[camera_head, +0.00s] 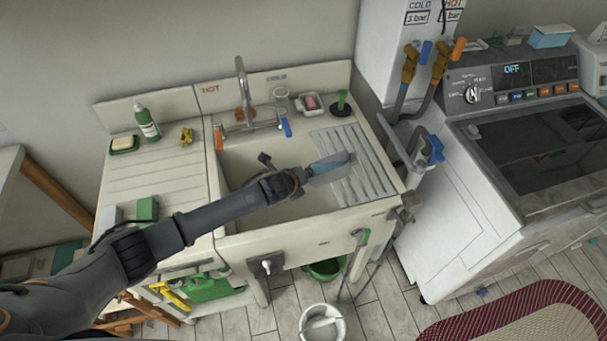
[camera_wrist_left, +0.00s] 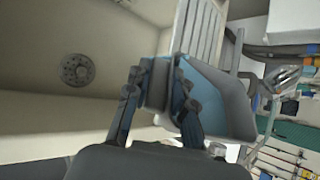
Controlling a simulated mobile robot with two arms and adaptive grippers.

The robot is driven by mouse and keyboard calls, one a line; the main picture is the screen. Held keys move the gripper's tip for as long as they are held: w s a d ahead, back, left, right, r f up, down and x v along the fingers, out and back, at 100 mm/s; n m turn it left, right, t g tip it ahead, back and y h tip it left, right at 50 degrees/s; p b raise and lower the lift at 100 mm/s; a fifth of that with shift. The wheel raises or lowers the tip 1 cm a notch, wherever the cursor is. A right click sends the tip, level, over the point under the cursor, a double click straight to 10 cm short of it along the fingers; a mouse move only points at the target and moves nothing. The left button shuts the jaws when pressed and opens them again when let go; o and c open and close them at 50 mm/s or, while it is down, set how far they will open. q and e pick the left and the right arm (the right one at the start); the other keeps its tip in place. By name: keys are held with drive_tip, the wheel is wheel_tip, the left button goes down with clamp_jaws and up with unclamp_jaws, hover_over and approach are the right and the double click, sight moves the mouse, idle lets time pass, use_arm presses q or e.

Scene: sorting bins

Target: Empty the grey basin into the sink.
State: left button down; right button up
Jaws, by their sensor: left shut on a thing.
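The grey basin (camera_head: 332,168) is in my left gripper (camera_head: 303,175), over the right side of the white sink (camera_head: 238,165). In the wrist view, the left gripper (camera_wrist_left: 163,92) is shut on the near wall of the basin (camera_wrist_left: 237,103). The basin looks tilted there, and its inner side shows blue; I cannot tell whether that is water. The sink (camera_wrist_left: 40,115) and its drain (camera_wrist_left: 78,70) lie to the left in the wrist view. My arm hides part of the sink in the head view. My right gripper is not in view.
A tap (camera_head: 242,90) stands behind the sink. A ribbed drainboard (camera_head: 365,185) lies right of the sink, partly behind the basin. A green bottle (camera_head: 147,122) stands on the left counter. A bucket (camera_head: 323,325) is on the floor. A white machine (camera_head: 470,190) stands right.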

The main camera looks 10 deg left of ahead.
use_arm(q)
drive_tip(key=shift+f, duration=0.25)
drive_tip(key=shift+f+g, duration=0.15)
drive_tip(key=shift+g, duration=0.15)
drive_tip(key=shift+f+n+h, duration=0.15)
drive_tip(key=shift+n+h, duration=0.15)
drive_tip(key=shift+f, duration=0.1)
drive_tip(key=shift+f, duration=0.2)
drive_tip(key=shift+f+g+h, duration=0.1)
drive_tip(key=shift+g+h, duration=0.2)
drive_tip(key=shift+f+b, duration=0.15)
drive_tip(key=shift+b, duration=0.2)
